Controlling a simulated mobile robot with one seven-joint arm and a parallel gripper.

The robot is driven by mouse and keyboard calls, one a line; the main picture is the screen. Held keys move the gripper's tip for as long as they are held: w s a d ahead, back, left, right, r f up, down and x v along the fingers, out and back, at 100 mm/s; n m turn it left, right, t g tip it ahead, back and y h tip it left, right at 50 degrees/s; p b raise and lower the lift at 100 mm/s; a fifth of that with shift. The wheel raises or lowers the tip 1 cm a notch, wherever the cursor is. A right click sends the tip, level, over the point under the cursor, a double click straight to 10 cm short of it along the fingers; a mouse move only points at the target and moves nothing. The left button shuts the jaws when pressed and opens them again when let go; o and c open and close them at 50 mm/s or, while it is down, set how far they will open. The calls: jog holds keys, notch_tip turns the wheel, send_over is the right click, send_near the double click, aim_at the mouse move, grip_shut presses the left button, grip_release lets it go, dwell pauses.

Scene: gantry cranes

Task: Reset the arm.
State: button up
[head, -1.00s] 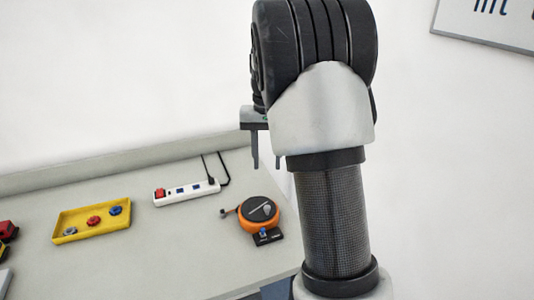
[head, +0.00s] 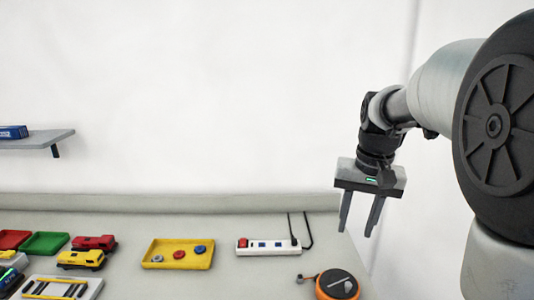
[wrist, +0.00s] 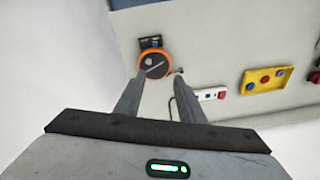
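My gripper (head: 360,229) hangs at the right in the head view, fingers pointing down, above the right end of the worktable (head: 215,280). Its two fingers stand apart with nothing between them. In the wrist view, my gripper (wrist: 158,80) also shows its fingers spread, with the orange and black round device (wrist: 153,64) beyond the fingertips and not touched. My arm comes in from the right edge of the head view.
On the table are a white power strip (head: 268,246), a yellow tray (head: 178,254) with red, blue and grey knobs, toy vehicles (head: 82,259), and red and green trays (head: 45,243). A wall shelf (head: 35,139) holds a blue box (head: 12,132). Air above the table's middle is clear.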

jog(key=s+a+r+n+t+p, duration=0.1)
jog(key=s+a+r+t, duration=0.1)
jog(key=s, duration=0.7)
jog(key=s+a+r+n+t+p, duration=0.2)
jog(key=s+a, duration=0.3)
jog(key=s, duration=0.5)
jog(key=shift+s, duration=0.15)
